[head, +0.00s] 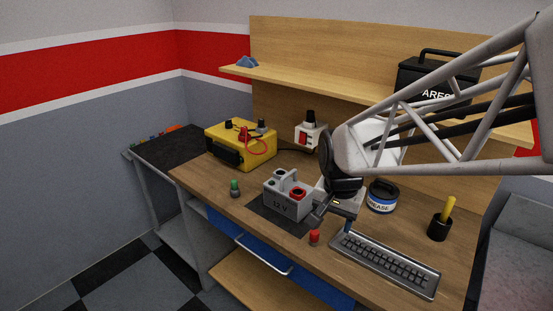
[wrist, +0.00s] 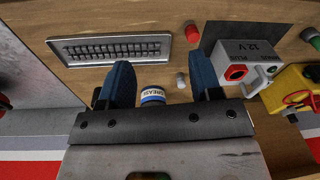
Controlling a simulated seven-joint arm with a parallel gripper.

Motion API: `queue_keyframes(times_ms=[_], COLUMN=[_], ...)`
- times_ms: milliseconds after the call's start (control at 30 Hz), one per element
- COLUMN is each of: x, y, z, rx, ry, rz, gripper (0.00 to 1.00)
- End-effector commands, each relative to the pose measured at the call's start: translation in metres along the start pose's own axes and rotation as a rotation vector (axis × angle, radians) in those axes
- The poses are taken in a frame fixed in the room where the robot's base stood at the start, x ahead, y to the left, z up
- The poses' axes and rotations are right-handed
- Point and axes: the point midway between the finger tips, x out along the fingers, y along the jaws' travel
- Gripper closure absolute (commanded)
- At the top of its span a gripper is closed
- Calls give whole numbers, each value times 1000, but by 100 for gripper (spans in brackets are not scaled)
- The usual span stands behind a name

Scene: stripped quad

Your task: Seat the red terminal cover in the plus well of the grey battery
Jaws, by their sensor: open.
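The red terminal cover (head: 314,237) stands on the wooden bench at the front, just right of the dark mat. It also shows in the wrist view (wrist: 192,33), beyond the right fingertip. The grey battery (head: 281,206), marked 12 V, sits on the dark mat. Its red-ringed plus well (head: 298,193) looks empty, also in the wrist view (wrist: 236,72). My gripper (head: 331,222) is above the bench, right of the battery and apart from the cover. Its blue fingers are spread with nothing between them in the wrist view (wrist: 160,62).
A keyboard (head: 385,264) lies right of the cover. A grease tin (head: 382,198) and a cup with a yellow handle (head: 440,227) stand behind it. A green cover (head: 235,188) stands left of the battery. A yellow charger (head: 240,147) is behind. A small pale cylinder (wrist: 181,80) shows between the fingers.

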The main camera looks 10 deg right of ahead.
Motion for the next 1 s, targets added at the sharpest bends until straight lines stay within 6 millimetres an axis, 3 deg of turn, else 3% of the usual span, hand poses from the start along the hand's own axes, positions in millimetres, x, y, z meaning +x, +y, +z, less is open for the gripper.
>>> queue_keyframes(times_ms=[300,500,700,1000], x=[55,86,101,102], y=[-37,-54,-60,-61], z=[-48,-69,-77,-78], rx=[265,398,460,468], ry=[-51,-68,-75,-75], rz=[41,63,75,76], gripper=[42,42,42,42])
